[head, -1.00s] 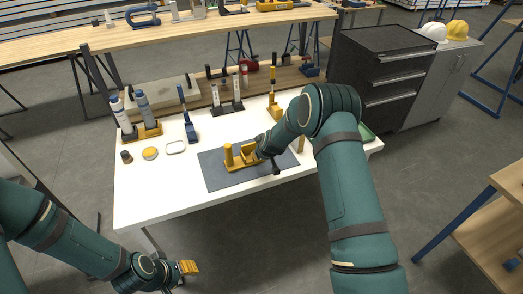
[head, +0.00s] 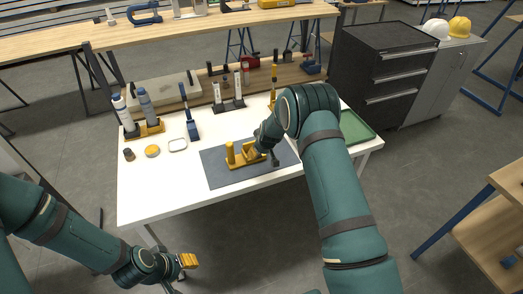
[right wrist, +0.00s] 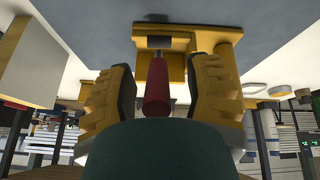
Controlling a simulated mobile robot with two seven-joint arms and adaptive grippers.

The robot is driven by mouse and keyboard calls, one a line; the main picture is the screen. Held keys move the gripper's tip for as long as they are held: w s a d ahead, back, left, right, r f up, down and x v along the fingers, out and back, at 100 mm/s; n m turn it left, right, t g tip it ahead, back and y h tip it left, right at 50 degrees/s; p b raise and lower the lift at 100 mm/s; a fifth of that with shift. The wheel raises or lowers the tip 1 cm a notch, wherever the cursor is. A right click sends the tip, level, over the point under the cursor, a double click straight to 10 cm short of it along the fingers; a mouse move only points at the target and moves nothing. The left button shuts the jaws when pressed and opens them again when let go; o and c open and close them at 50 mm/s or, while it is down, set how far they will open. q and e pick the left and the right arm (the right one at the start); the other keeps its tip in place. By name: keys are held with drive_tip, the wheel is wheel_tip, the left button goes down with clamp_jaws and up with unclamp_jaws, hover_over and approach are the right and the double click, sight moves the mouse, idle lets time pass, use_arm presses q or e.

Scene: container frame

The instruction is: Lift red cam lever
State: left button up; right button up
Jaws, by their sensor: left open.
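The red cam lever (right wrist: 157,88) shows in the right wrist view, standing out from a yellow fixture (right wrist: 190,40). My right gripper (right wrist: 160,95) has its two yellow-padded fingers on either side of the lever, with a visible gap on each side, so it is open around it. In the head view the yellow fixture (head: 231,155) sits on a grey mat (head: 225,175); my right gripper covers its right part, and the red lever cannot be made out. My left gripper (head: 187,262) is open, low in front of the table, away from the fixture.
A wooden shelf (head: 255,85) runs along the back. The table's front left is clear.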

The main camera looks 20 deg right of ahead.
drive_tip(key=shift+s+d+r, duration=0.1)
drive_tip(key=shift+s+r, duration=0.05)
drive_tip(key=shift+r, duration=0.4)
drive_tip(key=v, duration=1.1)
drive_tip(key=shift+s+f, duration=0.1)
drive_tip(key=shift+f, duration=0.05)
drive_tip(key=s+a+f+m+g+y+b, duration=0.1)
drive_tip(key=s+a+f+b, duration=0.2)
drive_tip(key=s+f, duration=0.45)
drive_tip(key=s+a+f+m+g+b, duration=0.1)
drive_tip(key=s+a+f+b, duration=0.1)
drive_tip(key=s+a+f, duration=0.35)
drive_tip(key=s+a+f+m+y+b, duration=0.1)
drive_tip(key=s+a+f+b, duration=0.1)
drive_tip(key=s, duration=0.6)
drive_tip(key=s+a+f+m+g+y+b, duration=0.1)
drive_tip(key=s+a+f, duration=0.3)
drive_tip(key=s, duration=0.5)
drive_tip(key=shift+f+m+y+b, duration=0.45)
drive_tip(key=shift+f+b, duration=0.25)
drive_tip(key=shift+f, duration=0.3)
